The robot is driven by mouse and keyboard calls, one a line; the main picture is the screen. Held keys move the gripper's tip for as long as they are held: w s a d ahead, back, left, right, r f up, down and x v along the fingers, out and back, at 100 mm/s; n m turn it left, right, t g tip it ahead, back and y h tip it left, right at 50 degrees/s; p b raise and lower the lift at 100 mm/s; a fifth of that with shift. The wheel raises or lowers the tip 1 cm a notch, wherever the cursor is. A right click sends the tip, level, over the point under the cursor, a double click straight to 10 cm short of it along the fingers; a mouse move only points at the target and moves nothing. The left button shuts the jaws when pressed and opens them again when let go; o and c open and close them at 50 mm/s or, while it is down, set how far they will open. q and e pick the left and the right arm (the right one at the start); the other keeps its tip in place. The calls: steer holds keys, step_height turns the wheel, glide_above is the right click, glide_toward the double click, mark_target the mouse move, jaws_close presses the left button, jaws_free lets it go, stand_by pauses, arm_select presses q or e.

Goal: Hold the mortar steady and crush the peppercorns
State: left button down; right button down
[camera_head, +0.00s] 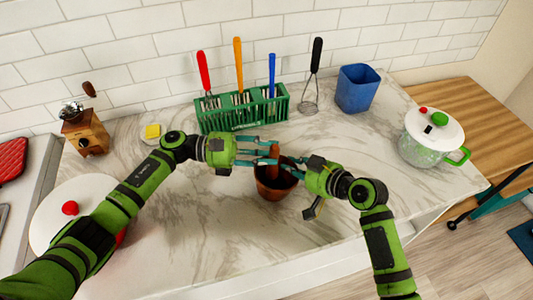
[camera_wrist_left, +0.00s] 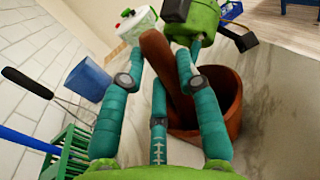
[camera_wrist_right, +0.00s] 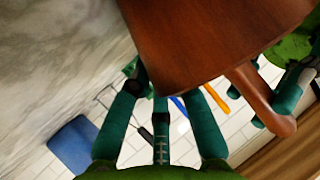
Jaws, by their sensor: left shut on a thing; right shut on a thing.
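The brown mortar (camera_head: 274,190) stands on the marble counter, in front of the green rack. The wooden pestle (camera_head: 274,152) stands tilted in it; its lower end is hidden inside. My left gripper (camera_head: 270,151) is shut on the pestle's upper part, and the left wrist view shows the pestle (camera_wrist_left: 165,65) between its fingers. My right gripper (camera_head: 296,167) is shut on the mortar's right side near the rim. In the right wrist view the mortar wall (camera_wrist_right: 205,40) fills the top, with the pestle (camera_wrist_right: 262,98) beyond the rim. No peppercorns can be seen.
The green rack (camera_head: 243,118) with red, orange and blue-handled utensils stands behind. A blue container (camera_head: 357,90) and a white pot (camera_head: 425,148) are at right. A grinder (camera_head: 85,135) and a red-knobbed lid (camera_head: 60,218) are at left. The counter in front of the mortar is clear.

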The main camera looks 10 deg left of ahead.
arm_select(q)
steer(key=shift+r, duration=0.35)
arm_select(e)
steer(key=shift+f, duration=0.15)
arm_select(q)
steer(key=shift+r, duration=2.85)
arm_select(e)
steer(key=shift+s, duration=0.1)
steer(key=c, duration=1.1)
jaws_free()
